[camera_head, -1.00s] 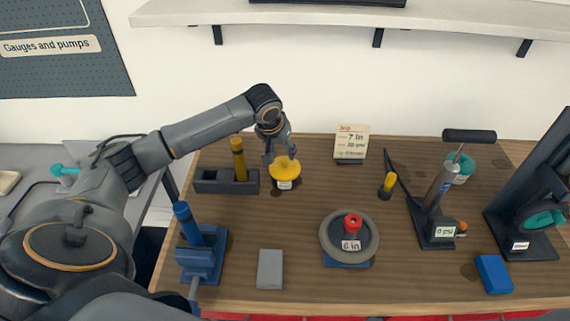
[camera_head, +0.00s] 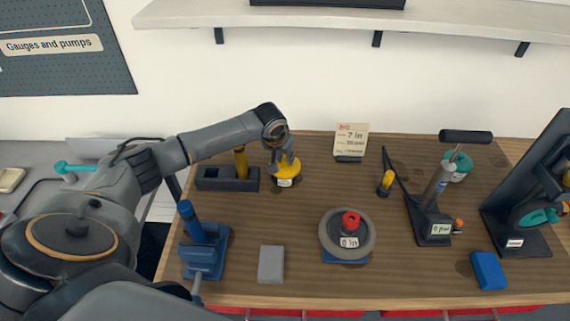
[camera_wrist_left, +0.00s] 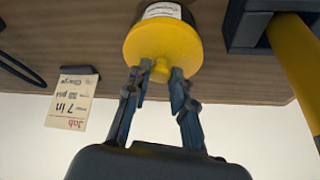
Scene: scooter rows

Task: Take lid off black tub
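The black tub (camera_head: 284,184) stands upright near the back of the wooden table, with a pale label on its front. Its yellow lid (camera_head: 289,175) sits on top. My left gripper (camera_head: 284,163) is at the lid from above and hides part of it. In the left wrist view the round lid (camera_wrist_left: 175,42) is in front of the black tub (camera_wrist_left: 150,12), and the fingers (camera_wrist_left: 162,75) are on both sides of its small yellow knob. I cannot tell whether they press on it. My right gripper is not in view.
A dark block (camera_head: 213,179) with a yellow handle stands close left of the tub. A job card (camera_head: 350,141) stands to the right. A wheel (camera_head: 347,233), a grey block (camera_head: 271,264) and a blue clamp (camera_head: 204,250) are nearer the front. The wood between tub and wheel is clear.

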